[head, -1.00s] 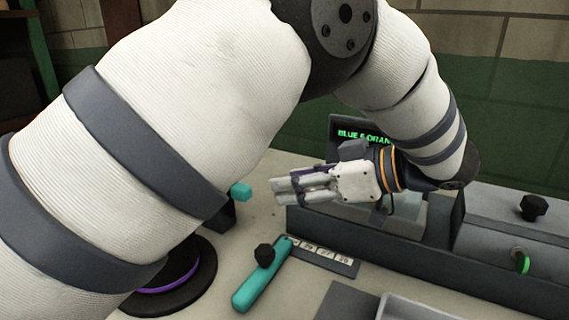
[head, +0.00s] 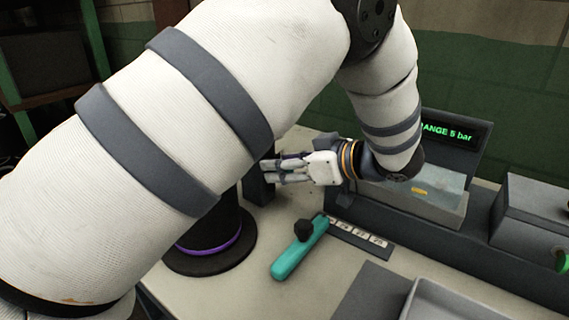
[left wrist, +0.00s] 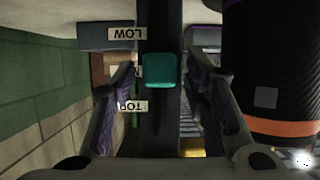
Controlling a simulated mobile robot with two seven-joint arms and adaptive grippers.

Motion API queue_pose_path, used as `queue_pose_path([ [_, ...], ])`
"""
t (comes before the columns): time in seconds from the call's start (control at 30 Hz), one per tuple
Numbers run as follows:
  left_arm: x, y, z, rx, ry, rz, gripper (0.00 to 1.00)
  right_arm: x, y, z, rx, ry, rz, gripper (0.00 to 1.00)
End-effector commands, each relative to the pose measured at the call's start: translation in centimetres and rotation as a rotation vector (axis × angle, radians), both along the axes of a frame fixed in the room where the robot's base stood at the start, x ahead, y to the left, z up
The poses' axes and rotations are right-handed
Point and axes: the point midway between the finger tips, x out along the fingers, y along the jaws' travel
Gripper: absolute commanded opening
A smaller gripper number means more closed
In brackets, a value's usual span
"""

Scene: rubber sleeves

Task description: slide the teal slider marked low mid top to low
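The teal slider (left wrist: 160,70) shows in the left wrist view as a block on a dark upright track (left wrist: 158,25). White labels beside the track appear upside down: LOW (left wrist: 128,33) at the picture's top and TOP (left wrist: 133,105) lower down. The slider sits between them, level with a label mostly hidden by a finger. My left gripper (left wrist: 163,78) is open, one finger on each side of the slider, with gaps showing. In the head view my left gripper (head: 268,172) is at the dark post (head: 257,192), and the slider is hidden. My right gripper is not in view.
A teal lever (head: 298,256) with a black knob lies on the table below the gripper. A dark cylinder with a purple band (head: 212,250) stands left of it. A lit display (head: 447,132) and grey housings are to the right. A grey tray (head: 450,302) lies in front.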

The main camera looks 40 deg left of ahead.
Motion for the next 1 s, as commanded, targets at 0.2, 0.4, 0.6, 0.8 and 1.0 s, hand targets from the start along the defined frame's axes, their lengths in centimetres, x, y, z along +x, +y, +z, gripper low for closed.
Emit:
queue_pose_path([
  [0.2,0.0,0.0,0.0,0.000,0.000,0.000,0.00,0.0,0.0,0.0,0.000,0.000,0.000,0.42],
  [0.4,0.0,0.0,-0.5,0.000,0.002,0.000,0.00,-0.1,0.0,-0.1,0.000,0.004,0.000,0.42],
  [0.6,0.0,0.0,-3.6,-0.002,0.009,0.001,0.00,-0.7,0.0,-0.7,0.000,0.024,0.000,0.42],
  [0.8,0.0,-0.1,-4.2,-0.003,0.002,0.000,0.00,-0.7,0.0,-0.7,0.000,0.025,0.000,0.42],
  [1.0,0.0,-0.1,-4.3,-0.005,0.003,0.001,0.42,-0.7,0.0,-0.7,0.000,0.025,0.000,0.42],
])
